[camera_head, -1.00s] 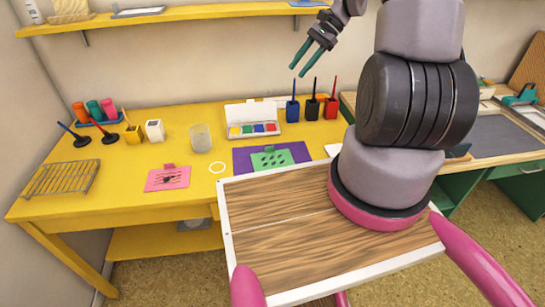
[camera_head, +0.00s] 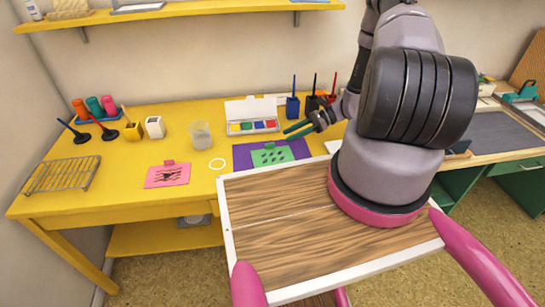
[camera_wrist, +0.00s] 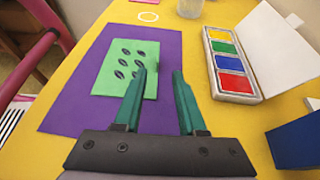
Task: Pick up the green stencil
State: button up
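The green stencil (camera_head: 270,157) lies flat on a purple sheet (camera_head: 243,160) on the yellow table. It has several dark leaf-shaped cutouts and a small green tab at its back edge. In the wrist view the green stencil (camera_wrist: 120,68) lies beyond and left of my gripper (camera_wrist: 163,72). The left finger overlaps its lower right part in the picture. In the head view my gripper (camera_head: 293,131) is above the table, right of the stencil's tab. Its two green fingers are apart with nothing between them.
An open paint box (camera_head: 252,127) stands behind the sheet, and also shows right of my gripper in the wrist view (camera_wrist: 232,85). A blue holder (camera_head: 292,107) stands at the back. A pink stencil (camera_head: 167,176) and a glass (camera_head: 201,135) are to the left.

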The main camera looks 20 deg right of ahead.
aim_at(275, 147)
jog(key=shift+x, duration=3.45)
jog(key=shift+s, duration=0.15)
grip_shut()
